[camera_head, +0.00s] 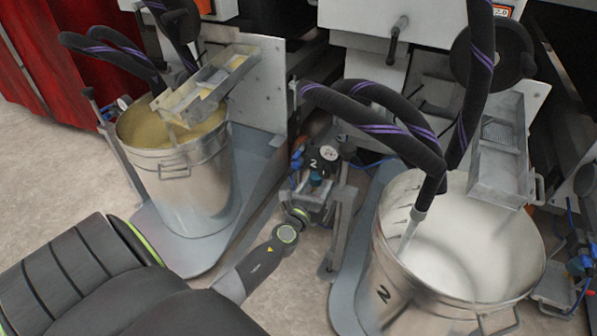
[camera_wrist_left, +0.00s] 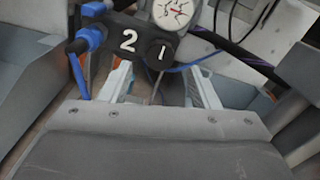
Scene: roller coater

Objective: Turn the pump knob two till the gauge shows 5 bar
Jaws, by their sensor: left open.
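The pump unit is a black block marked with a white 2 (camera_wrist_left: 128,41), also small in the head view (camera_head: 313,163). Its round black knob (camera_wrist_left: 160,54) carries a short white mark, upright in the wrist view. The gauge (camera_wrist_left: 176,12) above it has a white face and a red needle. Its top is cut off and its numbers are too small to read. My left gripper (camera_wrist_left: 160,88) is open, its two pale fingers apart below the knob in the wrist view. I cannot tell whether they touch anything. In the head view it is low by the pump (camera_head: 317,200). My right gripper is not seen.
Blue fittings and hose (camera_wrist_left: 84,42) sit left of the block. A white-filled bucket marked 2 (camera_head: 385,294) stands right of the pump, with thick black hoses (camera_head: 372,118) above. A yellowish-filled bucket (camera_head: 190,190) stands left. Floor shows between the bucket platforms.

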